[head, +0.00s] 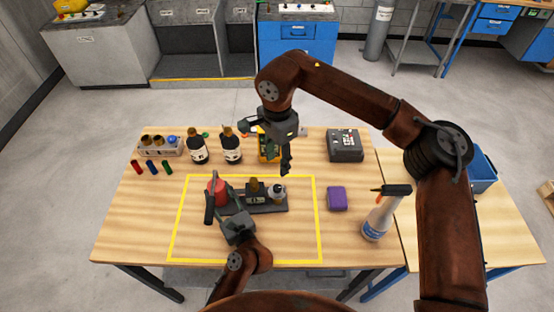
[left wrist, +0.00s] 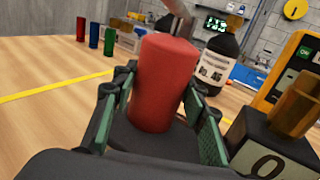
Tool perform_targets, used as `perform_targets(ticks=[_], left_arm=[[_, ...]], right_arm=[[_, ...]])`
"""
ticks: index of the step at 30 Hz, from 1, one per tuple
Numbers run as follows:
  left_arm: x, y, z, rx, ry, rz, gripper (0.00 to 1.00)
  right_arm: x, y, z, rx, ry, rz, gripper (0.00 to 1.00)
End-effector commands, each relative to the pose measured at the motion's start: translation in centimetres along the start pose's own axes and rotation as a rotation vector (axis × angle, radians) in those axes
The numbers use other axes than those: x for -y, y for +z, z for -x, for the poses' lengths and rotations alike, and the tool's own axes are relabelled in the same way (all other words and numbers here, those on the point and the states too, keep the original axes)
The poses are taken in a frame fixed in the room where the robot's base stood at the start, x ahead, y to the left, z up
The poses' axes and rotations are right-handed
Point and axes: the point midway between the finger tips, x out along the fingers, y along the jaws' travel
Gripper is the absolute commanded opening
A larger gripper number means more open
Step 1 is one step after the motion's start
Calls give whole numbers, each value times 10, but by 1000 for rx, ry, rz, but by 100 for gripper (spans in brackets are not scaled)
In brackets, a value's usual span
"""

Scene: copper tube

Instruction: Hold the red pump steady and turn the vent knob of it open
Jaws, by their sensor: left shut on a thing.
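The red pump (head: 216,187) has a red cylindrical body on a dark base (head: 268,208), inside the yellow outline on the table. In the left wrist view the red body (left wrist: 164,85) stands between my finger pads. My left gripper (head: 217,204) is shut on it from the near side. A brass knob (head: 254,186) sits on a block right of the red body; it also shows in the left wrist view (left wrist: 296,103). A pale round part (head: 277,191) is further right on the base. My right gripper (head: 286,162) points down above and behind the base, apart from it; its opening is unclear.
Two dark bottles (head: 198,149), a yellow device (head: 266,152) and a rack (head: 161,146) stand behind the outline. A purple block (head: 337,198), spray bottle (head: 377,220) and dark box (head: 344,145) are at right.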

Motion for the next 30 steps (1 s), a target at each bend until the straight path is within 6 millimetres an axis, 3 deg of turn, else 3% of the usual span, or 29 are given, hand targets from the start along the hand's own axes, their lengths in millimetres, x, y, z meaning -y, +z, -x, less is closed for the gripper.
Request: perform_targets(ticks=[2,3,11,21,30], left_arm=[[-1,0,0,-1,1,-1,0],[-1,0,0,-1,1,-1,42],[0,0,0,0,0,-1,60],[0,-1,4,-1,-1,0,60],[0,-2,50,-5,-1,1,60]], right_arm=[[0,0,0,0,0,0,39],[0,0,0,0,0,0,39],[0,0,0,0,0,0,39],[0,0,-1,0,0,0,39],[0,0,0,0,0,0,39]])
